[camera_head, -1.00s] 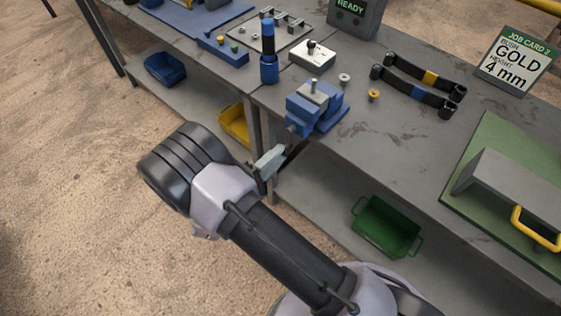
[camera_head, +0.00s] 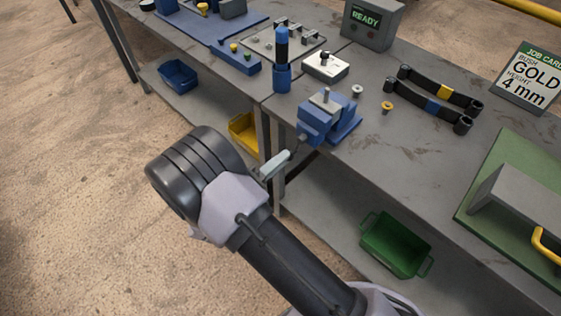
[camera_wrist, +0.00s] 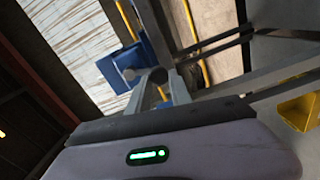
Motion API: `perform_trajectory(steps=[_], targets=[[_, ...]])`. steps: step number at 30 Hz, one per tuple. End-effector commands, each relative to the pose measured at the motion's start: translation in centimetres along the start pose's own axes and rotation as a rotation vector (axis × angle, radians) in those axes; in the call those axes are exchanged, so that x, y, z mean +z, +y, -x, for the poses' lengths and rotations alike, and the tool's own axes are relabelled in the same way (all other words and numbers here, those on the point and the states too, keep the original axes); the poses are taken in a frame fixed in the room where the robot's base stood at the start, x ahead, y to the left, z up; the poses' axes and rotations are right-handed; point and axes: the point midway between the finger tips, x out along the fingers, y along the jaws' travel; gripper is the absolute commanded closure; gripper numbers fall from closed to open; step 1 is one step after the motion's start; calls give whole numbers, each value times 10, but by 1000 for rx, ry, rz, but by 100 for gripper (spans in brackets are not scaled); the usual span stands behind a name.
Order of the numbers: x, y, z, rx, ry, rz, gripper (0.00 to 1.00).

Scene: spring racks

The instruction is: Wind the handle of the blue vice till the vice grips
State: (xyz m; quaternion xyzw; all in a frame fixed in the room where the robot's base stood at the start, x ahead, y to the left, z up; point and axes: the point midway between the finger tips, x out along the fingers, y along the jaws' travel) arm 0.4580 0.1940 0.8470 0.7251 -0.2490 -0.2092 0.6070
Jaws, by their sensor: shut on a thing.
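The blue vice (camera_head: 317,126) stands at the near edge of the grey bench in the head view, with a small grey upright piece (camera_head: 326,96) at its jaws. Whether the jaws press on that piece is too small to tell. My gripper (camera_head: 290,154) is just off the bench edge in front of the vice, shut on the vice's handle, which is mostly hidden by the fingers. In the wrist view my gripper (camera_wrist: 158,84) has its grey fingers on either side of a small rounded grey part, with the blue vice (camera_wrist: 122,66) just beyond.
A blue bottle-shaped tool (camera_head: 282,65) and a white block (camera_head: 325,66) stand behind the vice. A green bin (camera_head: 395,246) and a yellow bin (camera_head: 243,131) sit on the lower shelf. The floor to the left is clear.

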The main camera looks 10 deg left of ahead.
Motion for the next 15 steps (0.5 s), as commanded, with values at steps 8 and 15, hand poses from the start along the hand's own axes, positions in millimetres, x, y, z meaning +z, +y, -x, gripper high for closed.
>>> perform_trajectory(steps=[8,15], targets=[[-1,0,1,-1,3,1,63],[0,0,0,0,1,1,51]])
